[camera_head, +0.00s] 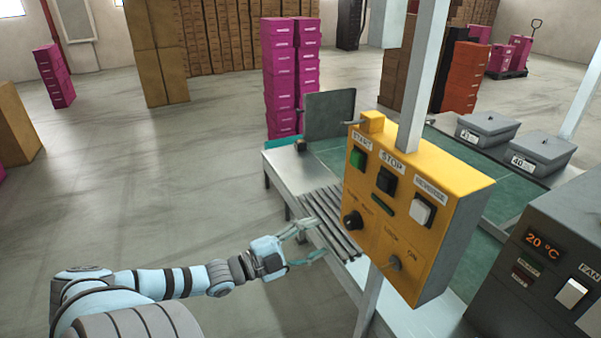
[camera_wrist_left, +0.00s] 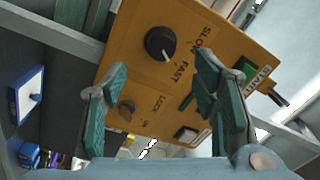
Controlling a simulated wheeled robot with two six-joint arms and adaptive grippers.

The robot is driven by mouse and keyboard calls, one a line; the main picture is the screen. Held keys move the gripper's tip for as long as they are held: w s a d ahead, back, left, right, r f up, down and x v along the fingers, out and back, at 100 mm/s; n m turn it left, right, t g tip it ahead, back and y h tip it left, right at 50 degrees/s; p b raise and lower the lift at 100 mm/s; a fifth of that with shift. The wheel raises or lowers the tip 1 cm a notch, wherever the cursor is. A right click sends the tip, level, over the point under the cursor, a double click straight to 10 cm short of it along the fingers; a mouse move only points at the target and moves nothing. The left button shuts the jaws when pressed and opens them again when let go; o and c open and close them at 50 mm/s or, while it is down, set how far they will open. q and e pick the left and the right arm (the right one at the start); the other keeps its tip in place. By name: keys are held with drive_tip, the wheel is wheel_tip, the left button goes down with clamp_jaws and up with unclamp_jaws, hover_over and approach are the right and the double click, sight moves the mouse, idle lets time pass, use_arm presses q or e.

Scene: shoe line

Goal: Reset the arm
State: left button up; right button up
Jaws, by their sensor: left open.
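My left arm reaches in from the left in the head view, and its gripper (camera_head: 308,243) is open and empty, just left of the yellow control box (camera_head: 432,238). In the left wrist view the open fingers (camera_wrist_left: 160,105) frame the box face (camera_wrist_left: 135,75), with a gap between them. The box carries a green START button (camera_head: 358,158), a black STOP button (camera_head: 386,180), a white REVERSE button (camera_head: 422,211), a black SLOW/FAST knob (camera_head: 352,220) and a LOCK/ON knob (camera_head: 395,263). The SLOW/FAST knob also shows between the fingers (camera_wrist_left: 160,43). My right gripper is not in view.
A conveyor with rollers (camera_head: 328,220) runs behind the box. A grey post (camera_head: 425,75) holds the box. A dark oven-like unit (camera_head: 540,270) reading 20 °C stands at the right. Grey lidded bins (camera_head: 541,152) sit behind.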

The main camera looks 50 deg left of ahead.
use_arm(q)
drive_tip(key=v, duration=0.3)
drive_tip(key=shift+s+a, duration=0.1)
drive_tip(key=shift+s, duration=0.1)
drive_tip(key=shift+f, duration=0.1)
